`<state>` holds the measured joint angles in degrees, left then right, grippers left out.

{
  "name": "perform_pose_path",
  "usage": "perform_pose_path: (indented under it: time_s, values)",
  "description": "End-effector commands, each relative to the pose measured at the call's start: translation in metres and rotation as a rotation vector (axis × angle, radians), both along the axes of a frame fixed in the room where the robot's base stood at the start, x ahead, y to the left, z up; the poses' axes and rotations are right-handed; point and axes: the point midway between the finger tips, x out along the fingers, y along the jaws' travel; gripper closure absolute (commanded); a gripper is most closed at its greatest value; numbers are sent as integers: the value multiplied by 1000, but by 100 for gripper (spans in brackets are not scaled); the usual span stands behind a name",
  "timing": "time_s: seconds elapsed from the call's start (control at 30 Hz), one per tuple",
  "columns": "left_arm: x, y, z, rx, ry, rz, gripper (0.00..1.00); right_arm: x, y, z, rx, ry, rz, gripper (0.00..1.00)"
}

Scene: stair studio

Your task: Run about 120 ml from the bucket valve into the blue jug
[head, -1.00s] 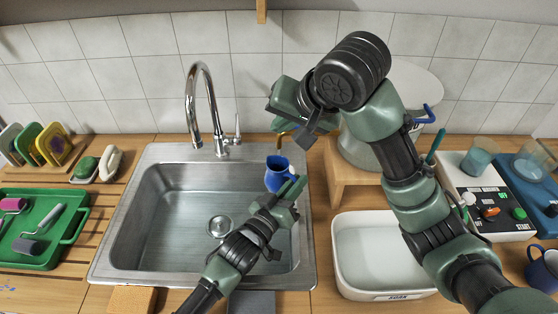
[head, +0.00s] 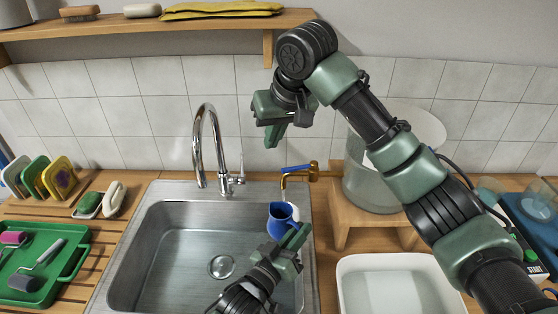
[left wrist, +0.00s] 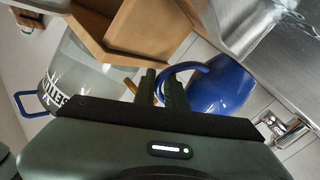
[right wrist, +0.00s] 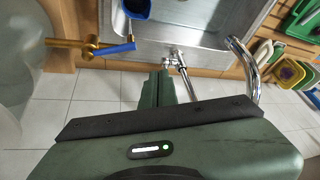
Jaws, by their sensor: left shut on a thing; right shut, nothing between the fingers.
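The bucket (head: 375,175) is pale and see-through, on a wooden stand. Its brass valve (head: 314,172) points left over the sink, its blue lever (head: 297,168) lying roughly along the pipe. The blue jug (head: 281,217) is over the sink's right part, just below the spout (head: 284,182). My left gripper (head: 299,236) is shut on the jug's handle (left wrist: 187,68). My right gripper (head: 272,138) is shut and empty, above and left of the valve. The right wrist view shows the lever (right wrist: 115,48) apart from its fingers (right wrist: 157,80).
The chrome faucet (head: 207,140) stands left of my right gripper. The sink (head: 170,240) is otherwise clear. A white tub (head: 365,264) sits right of the sink. A green tray (head: 70,262) and sponges lie left. A shelf (head: 160,24) hangs above.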

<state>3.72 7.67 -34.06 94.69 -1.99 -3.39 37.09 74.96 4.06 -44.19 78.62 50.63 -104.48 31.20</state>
Motion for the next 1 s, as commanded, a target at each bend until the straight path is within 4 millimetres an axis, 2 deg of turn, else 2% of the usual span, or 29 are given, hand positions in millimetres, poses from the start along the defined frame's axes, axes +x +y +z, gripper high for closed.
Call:
perform_pose_path:
  time_s: [0.1,0.23,0.43,0.57,0.93,1.0]
  values:
    - [0,0,2,-2,-4,0,100,17,-4,13,-63,9,80,100]
    - [0,0,2,-2,-5,-1,100,27,-8,21,-101,19,138,100]
    - [0,0,2,-2,-5,-1,100,33,-9,18,-117,24,168,100]
    - [0,0,2,-2,-5,-1,100,38,-6,1,-117,26,168,100]
    - [0,0,2,-2,-5,-1,100,59,8,-69,-118,26,167,100]
    - [0,0,2,-2,-4,0,100,57,4,-71,-116,20,168,100]
